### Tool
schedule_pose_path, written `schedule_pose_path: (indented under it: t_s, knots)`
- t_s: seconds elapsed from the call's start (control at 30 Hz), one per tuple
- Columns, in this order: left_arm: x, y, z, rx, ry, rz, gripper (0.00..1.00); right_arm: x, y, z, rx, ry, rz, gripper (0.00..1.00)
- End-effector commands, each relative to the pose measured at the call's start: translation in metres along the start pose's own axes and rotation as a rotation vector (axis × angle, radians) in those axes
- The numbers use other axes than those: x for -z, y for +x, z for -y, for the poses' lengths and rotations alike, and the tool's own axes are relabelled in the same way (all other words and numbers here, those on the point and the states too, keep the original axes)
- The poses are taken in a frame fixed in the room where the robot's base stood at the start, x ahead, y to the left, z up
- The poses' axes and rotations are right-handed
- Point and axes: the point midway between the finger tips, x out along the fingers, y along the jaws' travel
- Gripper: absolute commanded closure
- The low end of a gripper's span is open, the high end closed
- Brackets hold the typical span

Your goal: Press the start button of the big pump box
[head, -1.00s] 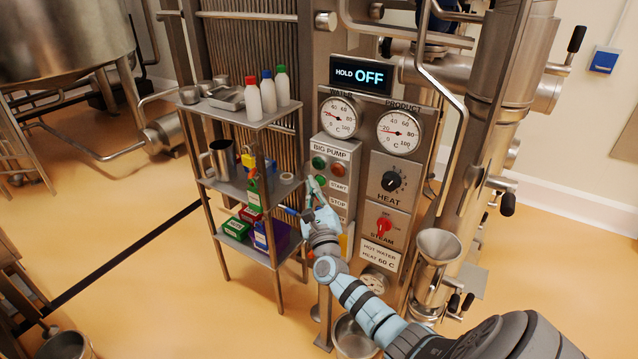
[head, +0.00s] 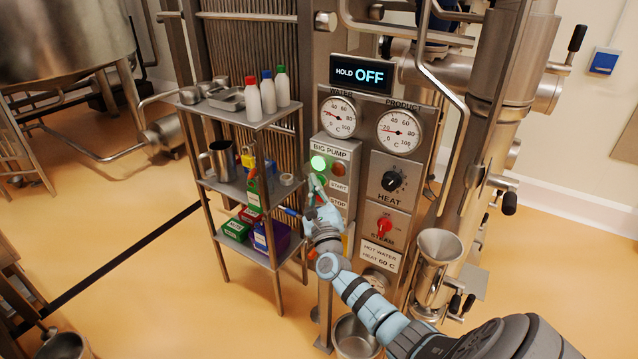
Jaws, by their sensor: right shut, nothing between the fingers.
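The big pump box (head: 334,150) is a grey panel below the water gauge, with labels BIG PUMP, START and STOP. Its upper left lamp (head: 318,163) glows bright green, and a dull reddish lamp (head: 339,170) sits to its right. The green start button (head: 321,179) is beside the START label and partly covered by my right gripper (head: 313,184). The gripper is shut and empty, with its fingertips at the button; touching seems likely but the contact is hidden. My left gripper is out of view.
A metal shelf rack (head: 257,119) with bottles, a jug and small boxes stands close left of my right gripper. The heat knob (head: 391,181) and red steam knob (head: 384,224) are to the right. A HOLD display (head: 361,75) above reads OFF.

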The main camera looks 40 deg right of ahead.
Motion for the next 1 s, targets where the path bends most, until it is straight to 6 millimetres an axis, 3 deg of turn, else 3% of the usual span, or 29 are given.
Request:
schedule_pose_path:
  t_s: [1.0]
  knots:
    - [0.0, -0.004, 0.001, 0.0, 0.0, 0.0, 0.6, -0.007, -0.01, -0.008, 0.0, 0.0, 0.0, 1.0]
